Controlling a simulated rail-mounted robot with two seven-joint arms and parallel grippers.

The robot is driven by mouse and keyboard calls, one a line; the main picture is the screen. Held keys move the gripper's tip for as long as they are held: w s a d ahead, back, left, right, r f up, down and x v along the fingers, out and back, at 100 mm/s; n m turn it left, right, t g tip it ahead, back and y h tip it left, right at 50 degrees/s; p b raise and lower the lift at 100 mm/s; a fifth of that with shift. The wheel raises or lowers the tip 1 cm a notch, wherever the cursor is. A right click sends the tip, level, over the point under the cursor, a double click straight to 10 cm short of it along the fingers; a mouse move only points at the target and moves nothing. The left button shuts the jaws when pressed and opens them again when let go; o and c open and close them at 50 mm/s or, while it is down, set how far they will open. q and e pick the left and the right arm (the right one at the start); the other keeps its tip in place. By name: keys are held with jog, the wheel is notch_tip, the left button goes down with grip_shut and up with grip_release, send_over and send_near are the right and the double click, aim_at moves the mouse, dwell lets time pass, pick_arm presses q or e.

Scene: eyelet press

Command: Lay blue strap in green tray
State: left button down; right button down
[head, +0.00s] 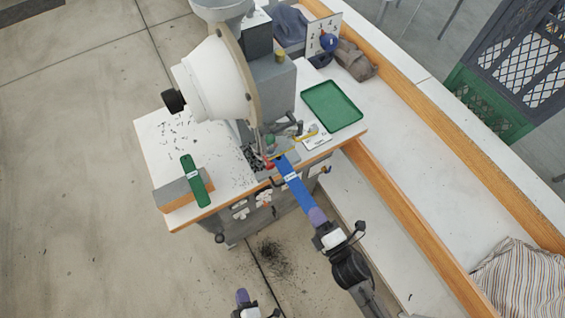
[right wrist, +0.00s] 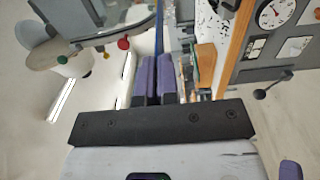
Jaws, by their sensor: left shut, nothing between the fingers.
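The blue strap (head: 296,186) stretches from the eyelet press down to my right gripper (head: 316,213). Its far end lies at the press's working point, near a red part. My right gripper is shut on the strap's near end, off the table's front edge. In the right wrist view the strap (right wrist: 159,32) shows edge-on as a thin blue line running from between the purple fingers (right wrist: 156,78). The green tray (head: 318,92) lies on the table to the right of the press and looks empty. My left gripper (head: 242,296) is shut and empty at the bottom, away from the table.
The white and grey press (head: 222,80) stands over the table (head: 220,168). A green strap (head: 197,183) lies on a block at the table's left front corner. A yellow-handled tool and a white card (head: 316,140) lie between press and tray. Dark bits are scattered on the left.

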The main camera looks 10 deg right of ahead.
jog(key=v, duration=0.7)
dwell(0.6)
jog(key=shift+s, duration=0.1)
dwell(0.4)
